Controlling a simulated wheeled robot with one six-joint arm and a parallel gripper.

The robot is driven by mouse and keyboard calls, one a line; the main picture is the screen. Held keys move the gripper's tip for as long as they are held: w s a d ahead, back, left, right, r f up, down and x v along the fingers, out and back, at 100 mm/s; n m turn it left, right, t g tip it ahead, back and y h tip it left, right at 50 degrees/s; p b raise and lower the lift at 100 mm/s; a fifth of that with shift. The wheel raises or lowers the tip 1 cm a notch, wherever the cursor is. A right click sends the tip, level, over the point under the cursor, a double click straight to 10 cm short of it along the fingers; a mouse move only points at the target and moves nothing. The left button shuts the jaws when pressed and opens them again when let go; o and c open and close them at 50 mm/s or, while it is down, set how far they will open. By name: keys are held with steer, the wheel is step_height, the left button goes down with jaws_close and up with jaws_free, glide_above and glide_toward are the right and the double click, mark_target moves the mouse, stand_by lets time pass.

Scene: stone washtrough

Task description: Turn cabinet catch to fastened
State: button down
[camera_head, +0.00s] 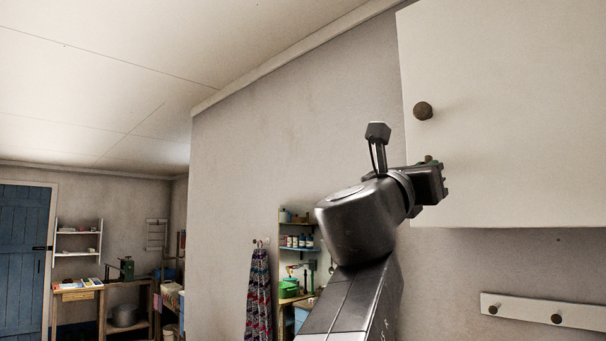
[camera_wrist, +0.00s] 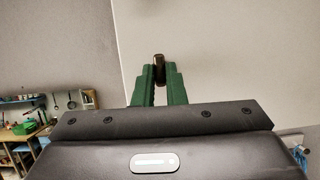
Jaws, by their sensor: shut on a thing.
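The white cabinet (camera_head: 510,130) hangs on the wall at the upper right in the head view. Its pale face also fills the right of the wrist view (camera_wrist: 250,60). My gripper (camera_head: 441,180) is at the cabinet's lower left part, below the round brown knob (camera_head: 423,111). In the wrist view, the green fingers of my gripper (camera_wrist: 158,80) are shut on a small dark brown piece, which looks like the catch (camera_wrist: 159,62), near the cabinet's left edge. In the head view my gripper hides the catch, so I cannot tell its turn position.
A peg rail (camera_head: 545,313) is on the wall below the cabinet. A shelf niche (camera_head: 299,240) with jars and a patterned cloth (camera_head: 259,290) are left of my arm. A blue door (camera_head: 25,260) and a workbench stand far left. The wall left of the cabinet is bare.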

steer(key=shift+m+g, duration=0.3)
steer(key=shift+w+a+r+m+g, duration=0.2)
steer(key=shift+m+g, duration=1.2)
steer(key=shift+m, duration=2.1)
steer(key=shift+w+a+r+m+g, duration=0.1)
steer(key=shift+r+m+g, duration=0.2)
steer(key=shift+m+g, duration=2.15)
steer(key=shift+w+a+r+m+g, duration=0.1)
steer(key=shift+r+m+g, duration=0.2)
steer(key=shift+m, duration=4.25)
steer(key=shift+p, duration=0.3)
steer(key=c, duration=1.5)
jaws_free()
steer(key=shift+w+d+f, duration=0.1)
steer(key=shift+d, duration=0.05)
steer(key=shift+w+d+f, duration=0.1)
steer(key=shift+w+f, duration=0.05)
steer(key=shift+f, duration=0.1)
